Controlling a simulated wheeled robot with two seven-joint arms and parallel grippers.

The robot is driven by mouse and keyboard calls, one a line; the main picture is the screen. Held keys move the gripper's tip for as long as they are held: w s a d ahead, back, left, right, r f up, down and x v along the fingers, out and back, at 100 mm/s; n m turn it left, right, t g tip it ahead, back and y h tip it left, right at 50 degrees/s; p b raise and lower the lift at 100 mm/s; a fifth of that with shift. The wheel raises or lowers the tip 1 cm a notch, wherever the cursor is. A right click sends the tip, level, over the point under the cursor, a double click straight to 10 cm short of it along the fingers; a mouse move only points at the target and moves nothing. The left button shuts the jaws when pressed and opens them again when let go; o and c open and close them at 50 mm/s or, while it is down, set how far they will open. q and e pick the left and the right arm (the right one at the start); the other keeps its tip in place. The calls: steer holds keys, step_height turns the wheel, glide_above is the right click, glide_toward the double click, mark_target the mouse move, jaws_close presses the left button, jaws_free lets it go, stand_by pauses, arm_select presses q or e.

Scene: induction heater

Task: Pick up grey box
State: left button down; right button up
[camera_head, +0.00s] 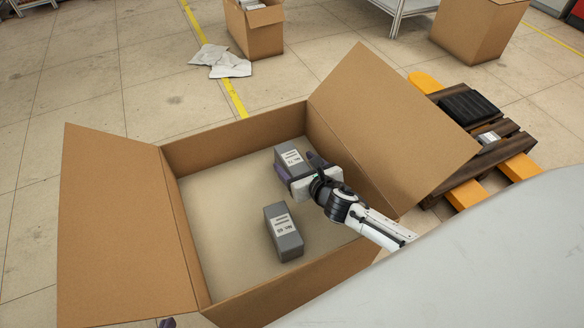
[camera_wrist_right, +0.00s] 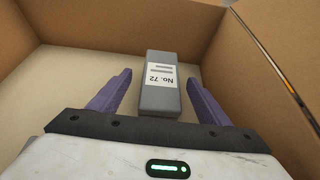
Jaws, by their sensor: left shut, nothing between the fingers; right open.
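Two grey boxes with white labels lie inside the large open cardboard box (camera_head: 226,205). The farther grey box (camera_head: 288,156), which shows "No. 72" in the right wrist view (camera_wrist_right: 160,97), is near the carton's right back corner. My right gripper (camera_head: 298,167) is open, with its purple fingers on either side of this box's near part; gaps show on both sides in the right wrist view (camera_wrist_right: 158,72). The nearer grey box (camera_head: 284,235) lies apart from the gripper. Only a purple tip of my left gripper (camera_head: 167,323) shows at the bottom edge, outside the carton.
The carton's left flap (camera_head: 120,225) and right flap (camera_head: 395,125) stand spread outward. A wooden pallet (camera_head: 510,145) with a black item is at the right. Another carton (camera_head: 255,28) and white bags (camera_head: 222,62) are behind. The carton's left floor area is clear.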

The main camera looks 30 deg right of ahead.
steer(key=b+x, duration=0.1)
steer(key=x, duration=0.2)
steer(key=shift+w+d+f, duration=0.1)
steer(key=shift+w, duration=0.1)
steer(key=shift+c, duration=0.3)
steer(key=c, duration=1.4)
